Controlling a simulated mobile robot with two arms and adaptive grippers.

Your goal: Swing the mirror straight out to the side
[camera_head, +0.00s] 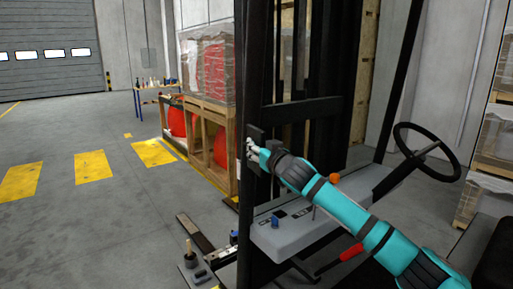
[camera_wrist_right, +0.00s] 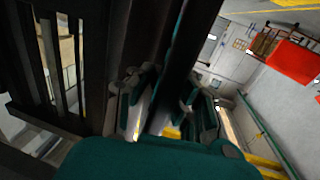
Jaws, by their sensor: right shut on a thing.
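The mirror (camera_head: 255,134) is a small dark panel beside the black front post of the forklift, in the middle of the head view. My right gripper (camera_head: 251,151) reaches in from the lower right and is shut on the mirror at the post. In the right wrist view the fingers of my right gripper (camera_wrist_right: 166,108) stand on both sides of a dark, narrow edge of the mirror (camera_wrist_right: 184,55). The mirror's reflecting face is hard to make out, and its exact angle cannot be told. My left gripper is not in view.
The forklift's steering wheel (camera_head: 427,152) and grey console (camera_head: 292,228) lie right of and below the mirror. A wooden crate with red things (camera_head: 213,150) stands behind, to the left.

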